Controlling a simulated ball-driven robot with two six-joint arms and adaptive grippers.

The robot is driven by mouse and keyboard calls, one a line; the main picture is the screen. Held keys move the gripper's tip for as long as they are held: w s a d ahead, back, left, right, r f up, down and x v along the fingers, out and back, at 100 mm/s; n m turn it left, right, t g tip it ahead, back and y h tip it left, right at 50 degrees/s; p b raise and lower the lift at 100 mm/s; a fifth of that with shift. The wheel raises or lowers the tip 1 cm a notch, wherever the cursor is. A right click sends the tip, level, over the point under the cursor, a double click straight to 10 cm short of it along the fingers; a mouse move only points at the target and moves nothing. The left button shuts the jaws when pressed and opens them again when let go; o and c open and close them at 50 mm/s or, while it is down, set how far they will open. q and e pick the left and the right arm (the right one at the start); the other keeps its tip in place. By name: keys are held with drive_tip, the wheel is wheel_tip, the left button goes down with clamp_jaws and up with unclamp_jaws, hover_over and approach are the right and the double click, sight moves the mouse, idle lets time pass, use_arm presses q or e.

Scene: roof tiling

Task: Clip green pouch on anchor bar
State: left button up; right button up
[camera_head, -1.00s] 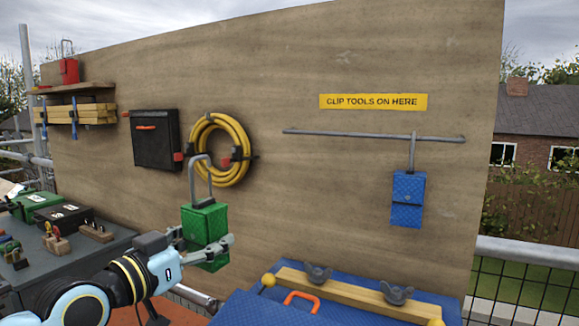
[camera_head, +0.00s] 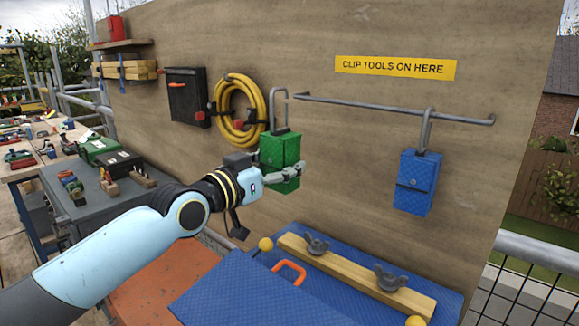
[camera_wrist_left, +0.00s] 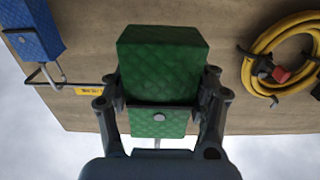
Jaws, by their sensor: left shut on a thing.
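The green pouch (camera_head: 279,149) with a grey hook (camera_head: 280,108) on top is held upright in my left gripper (camera_head: 279,168) in the head view. In the left wrist view the gripper's fingers (camera_wrist_left: 158,98) close on both sides of the green pouch (camera_wrist_left: 160,65). The grey anchor bar (camera_head: 400,108) runs across the wooden wall. The pouch's hook shows just left of the bar's left end, at about its height; I cannot tell the depth gap. A blue pouch (camera_head: 417,182) hangs from the bar's right part. My right gripper is not in view.
A yellow sign (camera_head: 395,67) reads "CLIP TOOLS ON HERE" above the bar. A yellow hose coil (camera_head: 240,125) and black case (camera_head: 186,96) are on the wall behind and left. A blue surface with a wooden batten (camera_head: 352,275) lies below. The bar's middle is clear.

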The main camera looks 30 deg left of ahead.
use_arm(q)
drive_tip(key=w+b, duration=0.2)
drive_tip(key=shift+w+d, duration=0.15)
drive_tip(key=shift+w, duration=0.15)
drive_tip(key=shift+w+d+b, duration=0.2)
drive_tip(key=shift+w+b, duration=0.55)
drive_tip(key=shift+w, duration=0.55)
drive_tip(key=shift+w+d+b, duration=0.15)
drive_tip(key=shift+w+b, duration=0.55)
drive_tip(key=shift+w, duration=0.55)
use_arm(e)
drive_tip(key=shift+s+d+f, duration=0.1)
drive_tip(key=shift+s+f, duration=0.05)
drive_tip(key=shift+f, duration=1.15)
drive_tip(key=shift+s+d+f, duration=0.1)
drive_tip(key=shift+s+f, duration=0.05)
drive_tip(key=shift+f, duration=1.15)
use_arm(q)
drive_tip(key=shift+s+r, duration=0.1)
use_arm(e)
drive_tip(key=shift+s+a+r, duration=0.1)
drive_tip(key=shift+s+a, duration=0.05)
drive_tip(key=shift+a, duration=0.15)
use_arm(q)
drive_tip(key=shift+w+d+b, duration=0.15)
drive_tip(key=shift+w+b, duration=0.3)
drive_tip(key=shift+w, duration=0.35)
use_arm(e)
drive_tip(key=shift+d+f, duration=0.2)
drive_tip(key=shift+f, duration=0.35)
